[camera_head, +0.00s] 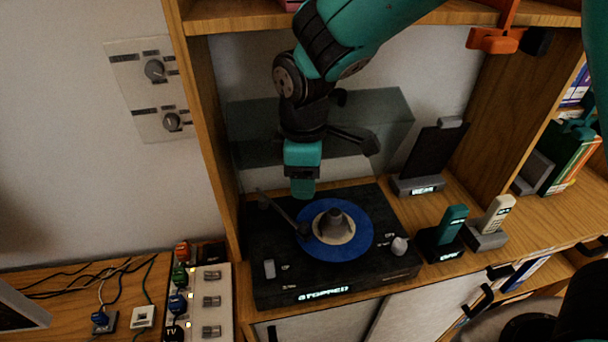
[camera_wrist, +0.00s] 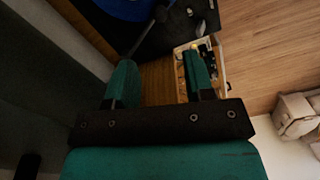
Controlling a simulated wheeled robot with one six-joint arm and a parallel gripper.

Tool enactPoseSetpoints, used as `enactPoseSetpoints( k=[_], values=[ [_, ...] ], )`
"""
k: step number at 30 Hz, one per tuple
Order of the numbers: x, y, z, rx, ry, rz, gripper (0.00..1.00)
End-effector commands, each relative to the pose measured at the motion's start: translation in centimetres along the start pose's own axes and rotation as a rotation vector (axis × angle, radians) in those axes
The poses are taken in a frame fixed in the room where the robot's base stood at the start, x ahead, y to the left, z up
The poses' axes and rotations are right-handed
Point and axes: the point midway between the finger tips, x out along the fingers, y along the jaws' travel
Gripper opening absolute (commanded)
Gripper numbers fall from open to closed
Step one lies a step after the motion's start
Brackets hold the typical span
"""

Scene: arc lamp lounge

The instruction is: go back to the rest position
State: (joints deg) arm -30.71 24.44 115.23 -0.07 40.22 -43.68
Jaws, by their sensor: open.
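My gripper (camera_head: 302,190) hangs pointing down above the back left part of the turntable (camera_head: 290,278), near its tonearm (camera_head: 278,212). In the wrist view, its two teal fingers (camera_wrist: 160,78) stand apart with nothing between them. A blue record (camera_head: 352,248) with a pale label and a grey piece at its centre lies on the turntable. The turntable display reads "STOPPED". Whether my fingertips touch the tonearm cannot be told.
Shelf walls stand left and right of the turntable, with a shelf board (camera_head: 240,18) above. Two phones, one teal (camera_head: 452,222) and one cream (camera_head: 497,213), stand at right. A switch panel (camera_head: 212,300) is at lower left. A translucent lid (camera_head: 385,110) rises behind.

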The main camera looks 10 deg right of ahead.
Motion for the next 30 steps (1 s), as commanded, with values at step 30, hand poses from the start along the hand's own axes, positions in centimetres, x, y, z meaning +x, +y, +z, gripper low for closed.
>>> enactPoseSetpoints(
  k=[30],
  values=[
    [-10.4,-15.7,10.9,0.677,0.302,-0.216,0.49]
  ],
)
